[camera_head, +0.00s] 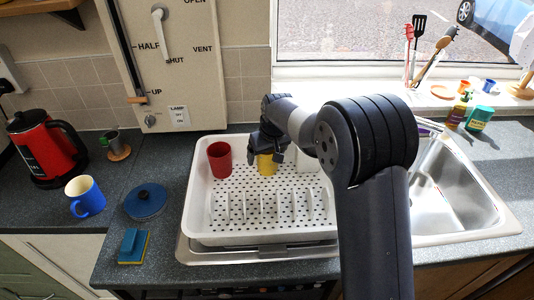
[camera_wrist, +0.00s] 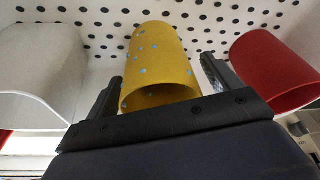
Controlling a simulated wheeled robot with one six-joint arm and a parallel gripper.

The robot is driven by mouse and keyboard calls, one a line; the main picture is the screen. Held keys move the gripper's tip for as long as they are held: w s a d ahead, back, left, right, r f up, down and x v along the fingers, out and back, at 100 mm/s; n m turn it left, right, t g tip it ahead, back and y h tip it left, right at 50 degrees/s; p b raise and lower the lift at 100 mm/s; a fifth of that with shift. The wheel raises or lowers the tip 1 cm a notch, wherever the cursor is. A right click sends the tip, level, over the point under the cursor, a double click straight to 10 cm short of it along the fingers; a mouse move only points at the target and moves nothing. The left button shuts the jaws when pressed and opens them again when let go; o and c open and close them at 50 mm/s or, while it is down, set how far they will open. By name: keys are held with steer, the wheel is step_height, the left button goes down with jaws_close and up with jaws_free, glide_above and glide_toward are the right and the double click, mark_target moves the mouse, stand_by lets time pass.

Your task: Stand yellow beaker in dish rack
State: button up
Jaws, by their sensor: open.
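The yellow beaker (camera_head: 266,165) stands in the white dish rack (camera_head: 204,190), towards the back and near the middle. In the wrist view the beaker (camera_wrist: 160,68) is yellow with small light-blue spots, and its open rim faces the camera. My gripper (camera_head: 266,158) is at the beaker, partly covering it in the head view. In the wrist view my gripper's fingers (camera_wrist: 160,90) are apart, one on each side of the beaker, with gaps visible. The rack's floor has many dark holes.
A red cup (camera_head: 219,158) stands left of the beaker in the rack, and a white cup (camera_wrist: 40,70) stands on the other side. Plate slots line the rack's front. A blue mug (camera_head: 85,197), blue lid (camera_head: 145,200), sponge (camera_head: 133,246) and red kettle (camera_head: 46,148) are left; the sink (camera_head: 450,190) is right.

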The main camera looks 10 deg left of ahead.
steer(key=b+v, duration=0.1)
steer(key=v, duration=1.1)
steer(key=shift+r, duration=0.1)
